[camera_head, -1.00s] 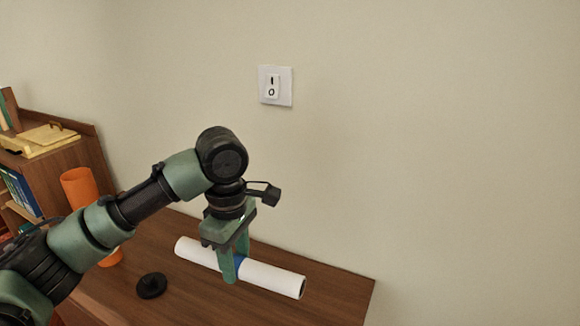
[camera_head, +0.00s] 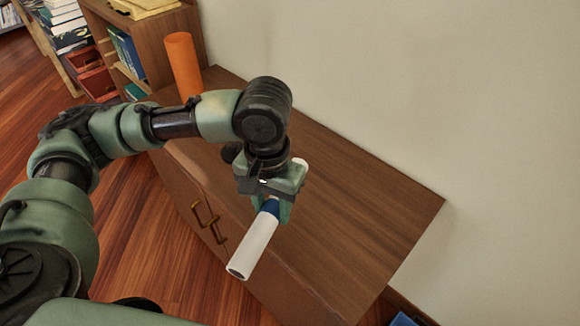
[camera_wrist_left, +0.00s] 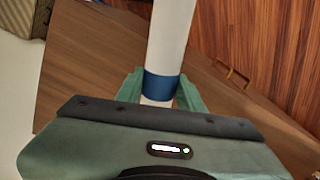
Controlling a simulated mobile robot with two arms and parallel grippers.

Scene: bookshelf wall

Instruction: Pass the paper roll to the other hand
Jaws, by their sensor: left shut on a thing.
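The paper roll (camera_head: 252,248) is a white tube with a blue band around its middle. My left gripper (camera_head: 272,207) is shut on it at the blue band and holds it out by the front edge of the cabinet top. One end of the roll points toward me and down, and the other shows behind the gripper. In the left wrist view the roll (camera_wrist_left: 168,40) runs up from between the fingers (camera_wrist_left: 160,92), with the blue band at the fingertips. My right gripper is not in view.
The wooden cabinet (camera_head: 370,190) has a largely bare top and brass handles on its front. An orange cylinder (camera_head: 183,62) stands at its far left end, beside a bookshelf (camera_head: 155,35). The pale wall is behind; open wooden floor (camera_head: 150,240) lies in front.

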